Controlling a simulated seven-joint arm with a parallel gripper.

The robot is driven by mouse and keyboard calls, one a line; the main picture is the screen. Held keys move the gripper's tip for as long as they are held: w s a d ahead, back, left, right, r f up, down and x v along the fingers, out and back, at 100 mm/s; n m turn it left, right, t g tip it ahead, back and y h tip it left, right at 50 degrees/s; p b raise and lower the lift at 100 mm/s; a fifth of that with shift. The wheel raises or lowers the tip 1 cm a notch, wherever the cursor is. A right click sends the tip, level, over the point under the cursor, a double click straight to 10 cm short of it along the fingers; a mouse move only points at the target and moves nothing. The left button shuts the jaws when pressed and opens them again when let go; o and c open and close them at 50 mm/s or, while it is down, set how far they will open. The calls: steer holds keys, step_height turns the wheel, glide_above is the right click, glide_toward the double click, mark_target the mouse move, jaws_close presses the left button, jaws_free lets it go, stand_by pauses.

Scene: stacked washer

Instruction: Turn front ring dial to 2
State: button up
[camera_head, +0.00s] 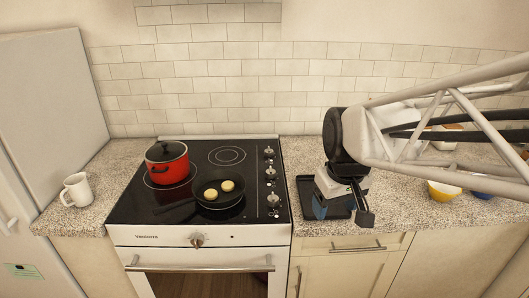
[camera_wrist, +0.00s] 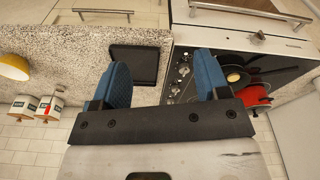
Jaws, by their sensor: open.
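The frontmost of these dials (camera_head: 273,199) is nearest the cooktop's front edge; the knobs also show in the wrist view, with the frontmost dial (camera_wrist: 184,57) near the right finger. Another dial (camera_head: 197,240) sits on the white front panel. The setting of each dial is too small to read. My gripper (camera_head: 342,212) is open and empty above the counter, right of the stove and apart from the dials. Its blue fingers are wide apart in the wrist view (camera_wrist: 163,82).
A red pot (camera_head: 167,163) and a black pan (camera_head: 218,193) with two yellowish items stand on the cooktop. A black tray (camera_wrist: 134,65) lies on the counter below my gripper. A white mug (camera_head: 77,189) is left, a yellow bowl (camera_head: 444,190) right. Tiled wall behind.

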steer(key=w+a+f+n+g, duration=0.1)
steer(key=w+a+f+n, duration=0.1)
steer(key=w, duration=0.5)
steer(key=w+a+f+n, duration=0.1)
steer(key=w+a+n, duration=0.1)
steer(key=w, duration=0.4)
steer(key=n+g, duration=0.1)
steer(key=n, duration=0.3)
glide_above(273, 195)
steer(key=f, duration=0.9)
steer(key=shift+s+d, duration=0.1)
steer(key=shift+d, duration=0.3)
steer(key=shift+w+a+f, duration=0.2)
steer(key=shift+w+f, duration=0.15)
steer(key=shift+f, duration=0.05)
steer(key=shift+s+a+f, duration=0.1)
steer(key=shift+f, duration=1.85)
steer(key=shift+s+a+f, duration=0.1)
steer(key=shift+f, duration=1.85)
steer(key=shift+c, duration=0.4)
steer(key=c, duration=0.8)
steer(key=shift+c, duration=0.2)
